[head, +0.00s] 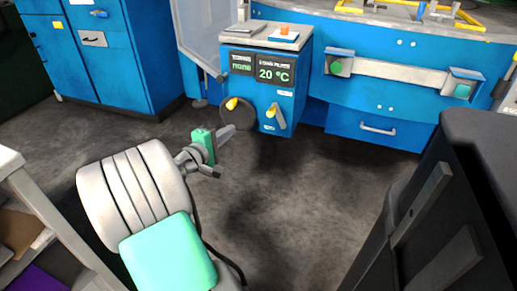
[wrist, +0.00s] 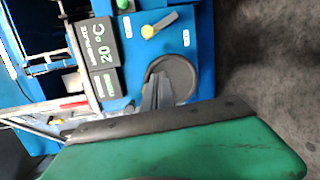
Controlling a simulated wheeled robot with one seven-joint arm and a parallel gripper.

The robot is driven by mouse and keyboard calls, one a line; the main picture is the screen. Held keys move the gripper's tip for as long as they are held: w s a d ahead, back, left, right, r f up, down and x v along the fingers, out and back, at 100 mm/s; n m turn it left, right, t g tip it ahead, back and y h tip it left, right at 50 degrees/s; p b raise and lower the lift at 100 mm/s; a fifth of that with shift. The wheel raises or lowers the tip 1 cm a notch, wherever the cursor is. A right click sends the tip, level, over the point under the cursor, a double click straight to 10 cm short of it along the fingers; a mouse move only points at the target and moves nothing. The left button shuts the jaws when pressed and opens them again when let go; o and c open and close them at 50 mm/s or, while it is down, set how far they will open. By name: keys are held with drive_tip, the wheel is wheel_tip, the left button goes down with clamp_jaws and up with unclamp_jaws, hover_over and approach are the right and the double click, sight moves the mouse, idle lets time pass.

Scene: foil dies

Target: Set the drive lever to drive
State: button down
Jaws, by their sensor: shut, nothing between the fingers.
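A blue control box (head: 288,60) stands at upper centre in the head view. On its front right is a grey pointed lever (head: 282,124) with a yellow knob, slanting down to the right. It also shows in the wrist view (wrist: 167,20), clear of my fingers. On the front left is a dark round wheel (head: 240,117) with a yellow knob, seen behind my fingers in the wrist view (wrist: 182,72). I cannot read which control is the drive lever. My gripper (head: 231,130) is shut and empty, in front of and below the box; its fingers also show in the wrist view (wrist: 158,92).
Dark displays (head: 276,71) above the controls read "none" and "20 °C". Blue cabinets (head: 110,60) stand at left and a blue bench (head: 380,100) at right. A black object (head: 470,160) fills the right foreground. Grey floor (head: 310,190) is free between.

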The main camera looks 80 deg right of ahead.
drive_tip(key=s+d+n+g+h+b, duration=0.1)
drive_tip(key=s+d+b, duration=0.2)
drive_tip(key=s+d, duration=0.3)
drive_tip(key=d, duration=0.5)
drive_tip(key=shift+s+f+g+h+b, duration=0.15)
drive_tip(key=shift+s+g+h+b, duration=0.15)
drive_tip(key=shift+s+g+b, duration=0.1)
